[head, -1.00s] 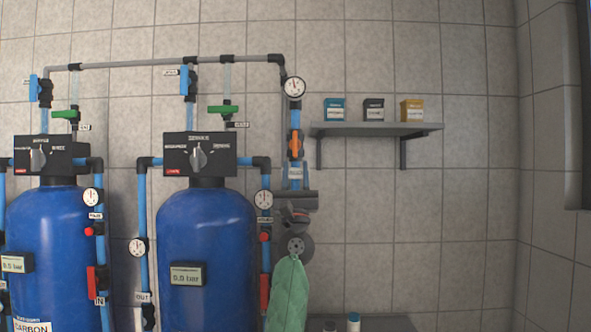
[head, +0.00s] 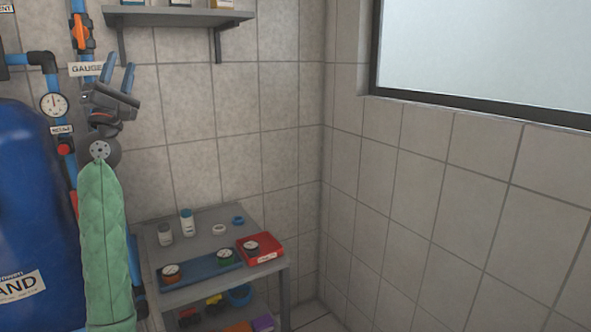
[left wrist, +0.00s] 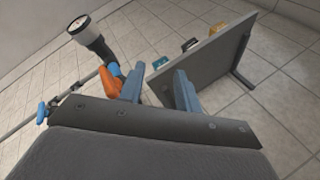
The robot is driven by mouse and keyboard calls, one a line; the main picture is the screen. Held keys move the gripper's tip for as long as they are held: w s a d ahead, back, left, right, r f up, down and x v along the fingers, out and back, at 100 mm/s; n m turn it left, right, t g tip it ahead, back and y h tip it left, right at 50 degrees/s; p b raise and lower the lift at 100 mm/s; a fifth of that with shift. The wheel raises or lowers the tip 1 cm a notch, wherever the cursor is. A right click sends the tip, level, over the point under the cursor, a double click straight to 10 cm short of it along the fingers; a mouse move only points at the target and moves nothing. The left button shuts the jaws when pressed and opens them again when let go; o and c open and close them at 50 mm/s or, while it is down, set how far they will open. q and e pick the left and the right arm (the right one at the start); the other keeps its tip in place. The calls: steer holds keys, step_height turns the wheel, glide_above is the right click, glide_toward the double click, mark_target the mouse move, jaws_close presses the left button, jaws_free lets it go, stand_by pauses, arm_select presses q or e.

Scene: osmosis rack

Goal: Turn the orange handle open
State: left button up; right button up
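The orange handle (head: 80,31) sits on a vertical blue pipe at the upper left of the head view, above the GAUGE label (head: 86,69). My left gripper (head: 118,73) is just below and right of it, fingers up, apart and empty. In the left wrist view the orange handle (left wrist: 110,83) lies just left of the left finger, outside the gap of my open left gripper (left wrist: 160,82). Whether finger and handle touch cannot be told. My right gripper is not in view.
A wall shelf (head: 180,16) with small boxes is right of the pipe; it also shows close by the right finger in the left wrist view (left wrist: 215,60). A round gauge (left wrist: 80,27) tops the pipe. A grey table (head: 205,216) with bottles and gauges stands lower right.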

arm_select(q)
steer(key=w+d+f+m+g+h, duration=0.1)
steer(key=d+f+m+g+h, duration=0.1)
steer(key=d+f+m+g, duration=0.5)
steer(key=d+f+m+g+h, duration=0.15)
steer(key=d+m, duration=0.25)
steer(key=m, duration=0.6)
steer(key=s+d+f+m+g+y, duration=0.2)
steer(key=s+d+f+g+y, duration=0.15)
steer(key=f, duration=1.05)
steer(key=s+d+f+m+g+y, duration=0.2)
steer(key=f+g, duration=0.2)
steer(key=f, duration=1)
steer(key=s+d+f+g+y, duration=0.1)
steer(key=s+d+f+g, duration=0.15)
steer(key=s+f, duration=0.75)
steer(key=s+d+f+g+y, duration=0.1)
steer(key=s+d+f+g, duration=0.15)
steer(key=s+f, duration=0.75)
steer(key=s+d+f+g, duration=0.2)
steer(key=s+f+g, duration=0.1)
steer(key=s+f, duration=0.8)
steer(key=s+d+f+g, duration=0.2)
steer(key=s+f+g, duration=0.1)
steer(key=s+f, duration=0.8)
steer(key=shift+s+f+h, duration=0.3)
steer(key=shift+s+f, duration=0.1)
steer(key=shift+f, duration=0.45)
